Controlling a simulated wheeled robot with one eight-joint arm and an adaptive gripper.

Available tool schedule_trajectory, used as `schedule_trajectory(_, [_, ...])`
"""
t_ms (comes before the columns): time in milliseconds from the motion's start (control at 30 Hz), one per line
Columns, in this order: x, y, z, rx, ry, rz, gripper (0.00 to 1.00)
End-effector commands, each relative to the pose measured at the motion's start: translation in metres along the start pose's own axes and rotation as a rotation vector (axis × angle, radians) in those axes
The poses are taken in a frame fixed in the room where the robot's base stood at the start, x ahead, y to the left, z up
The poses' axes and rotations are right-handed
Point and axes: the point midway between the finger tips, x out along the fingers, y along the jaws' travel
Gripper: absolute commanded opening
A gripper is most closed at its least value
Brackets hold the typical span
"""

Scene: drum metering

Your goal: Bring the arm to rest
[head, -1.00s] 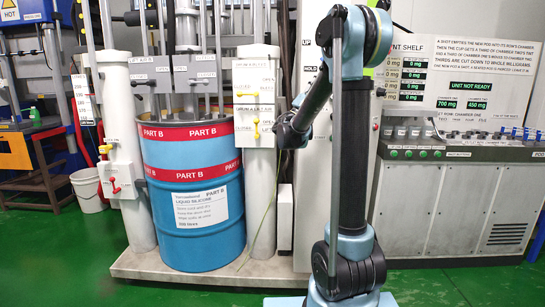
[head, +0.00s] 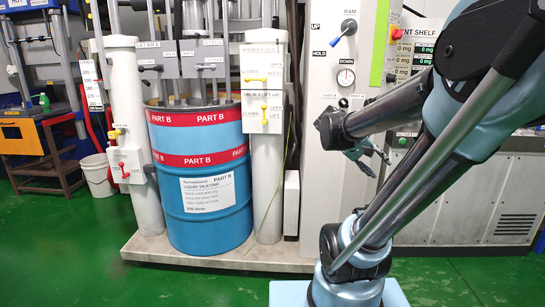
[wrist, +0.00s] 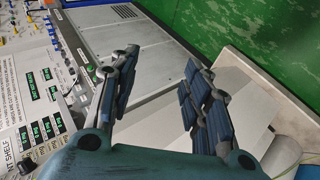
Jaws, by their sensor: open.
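My gripper (head: 368,155) is small and partly dark there, in front of the panel's lower right part. In the wrist view my gripper (wrist: 160,95) shows two dark fingers set well apart, with nothing between them. The fingers point toward a grey cabinet (wrist: 135,55) and a pale plinth edge. Neither finger visibly touches anything.
A blue Part B drum (head: 203,205) stands on a pale plinth (head: 215,262) between two white columns. A bucket (head: 98,175) stands at left. Green floor (head: 70,260) is clear in front.

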Motion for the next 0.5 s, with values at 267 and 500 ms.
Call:
schedule_trajectory(267, [-0.009,-0.1,0.078,0.046,-0.05,-0.397,0.44])
schedule_trajectory(500, [-0.037,-0.175,0.12,0.091,-0.062,-0.698,0.44])
